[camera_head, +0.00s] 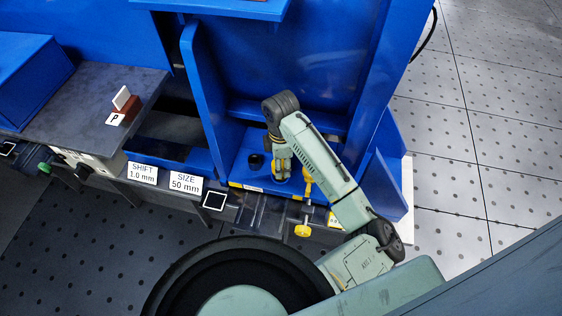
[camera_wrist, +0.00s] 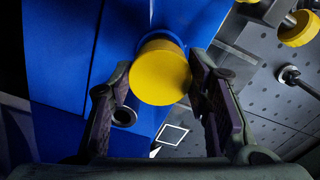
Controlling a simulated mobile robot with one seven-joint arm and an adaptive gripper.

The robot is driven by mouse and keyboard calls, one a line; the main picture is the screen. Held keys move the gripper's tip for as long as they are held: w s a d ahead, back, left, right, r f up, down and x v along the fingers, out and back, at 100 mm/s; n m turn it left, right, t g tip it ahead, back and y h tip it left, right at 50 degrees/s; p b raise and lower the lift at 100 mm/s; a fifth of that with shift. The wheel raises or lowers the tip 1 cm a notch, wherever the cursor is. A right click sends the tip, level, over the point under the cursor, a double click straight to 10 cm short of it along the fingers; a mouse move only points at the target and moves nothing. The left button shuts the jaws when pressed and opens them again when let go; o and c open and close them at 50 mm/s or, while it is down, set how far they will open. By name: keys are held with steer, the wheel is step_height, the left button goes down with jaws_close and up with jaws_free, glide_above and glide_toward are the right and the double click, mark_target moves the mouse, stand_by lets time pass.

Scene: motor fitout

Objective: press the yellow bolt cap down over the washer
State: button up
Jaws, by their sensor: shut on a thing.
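The yellow bolt cap (camera_wrist: 160,74) is a round cap with a flat face, between the two fingers of my gripper (camera_wrist: 160,80) in the wrist view. The gripper is shut on it. In the head view my gripper (camera_head: 281,166) points down at the blue base of the frame, with the yellow cap (camera_head: 281,175) low between its fingers. The washer cannot be made out; the cap and fingers hide what lies beneath. I cannot tell whether the cap touches the surface below.
A yellow post (camera_head: 308,186) stands close on the right, with a yellow knob (camera_head: 302,231) in front. A blue upright panel (camera_head: 204,100) rises at left.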

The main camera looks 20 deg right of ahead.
steer(key=shift+f+b, duration=1.25)
steer(key=shift+f, duration=0.6)
steer(key=o, duration=1)
steer(key=shift+o, duration=0.2)
steer(key=shift+r, duration=0.1)
step_height(320, 180, up, 12)
